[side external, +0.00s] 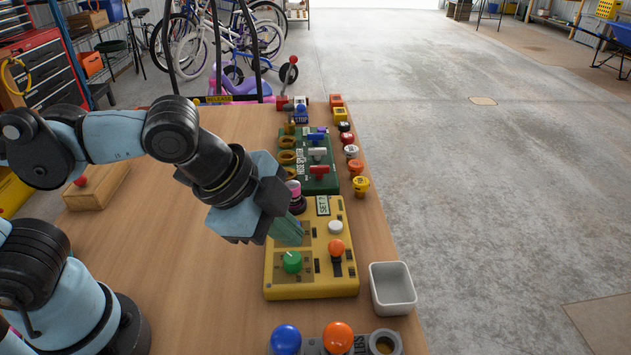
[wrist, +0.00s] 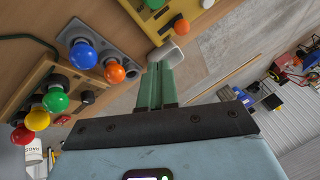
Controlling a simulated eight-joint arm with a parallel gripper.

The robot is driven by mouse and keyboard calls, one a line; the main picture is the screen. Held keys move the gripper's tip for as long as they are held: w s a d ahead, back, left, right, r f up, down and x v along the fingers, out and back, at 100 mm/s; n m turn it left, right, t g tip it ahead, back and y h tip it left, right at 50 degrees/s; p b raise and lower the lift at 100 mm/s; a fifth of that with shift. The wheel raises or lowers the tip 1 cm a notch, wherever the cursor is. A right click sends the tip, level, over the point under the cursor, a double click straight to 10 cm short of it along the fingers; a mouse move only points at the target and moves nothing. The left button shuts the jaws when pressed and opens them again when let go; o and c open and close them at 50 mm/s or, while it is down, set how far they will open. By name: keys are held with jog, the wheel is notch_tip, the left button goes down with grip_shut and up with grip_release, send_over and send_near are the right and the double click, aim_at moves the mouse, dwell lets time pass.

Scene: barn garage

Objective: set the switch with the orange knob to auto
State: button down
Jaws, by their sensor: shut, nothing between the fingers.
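The yellow control panel (side external: 310,288) lies on the wooden table, with a green dial (side external: 292,262), a white button (side external: 335,227) and the orange knob (side external: 336,247). The orange knob stands on a dark switch plate at the panel's right side; its position labels are too small to read. My gripper (side external: 296,236) is shut and empty, above the panel to the left of the orange knob, apart from it. In the wrist view, the green fingers (wrist: 157,86) are together. The orange knob (wrist: 182,26) shows near the top edge there.
A white bin (side external: 393,288) stands just right of the panel. A grey base with blue and orange balls (side external: 338,337) is at the front. A green panel (side external: 322,182) and several small coloured buttons stand behind. A wooden box with a red button (side external: 97,187) is at left.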

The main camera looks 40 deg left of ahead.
jog(key=shift+v, duration=0.8)
jog(key=w+a+f+n+y, duration=0.1)
jog(key=a+n, duration=0.5)
jog(key=a, duration=0.1)
jog(key=w+a+f+n+t+y, duration=0.1)
jog(key=w+a+n, duration=0.1)
jog(key=a+n, duration=0.5)
jog(key=shift+w+a+f+n+t, duration=0.2)
jog(key=shift+w+a+n+t, duration=0.1)
jog(key=shift+a, duration=0.4)
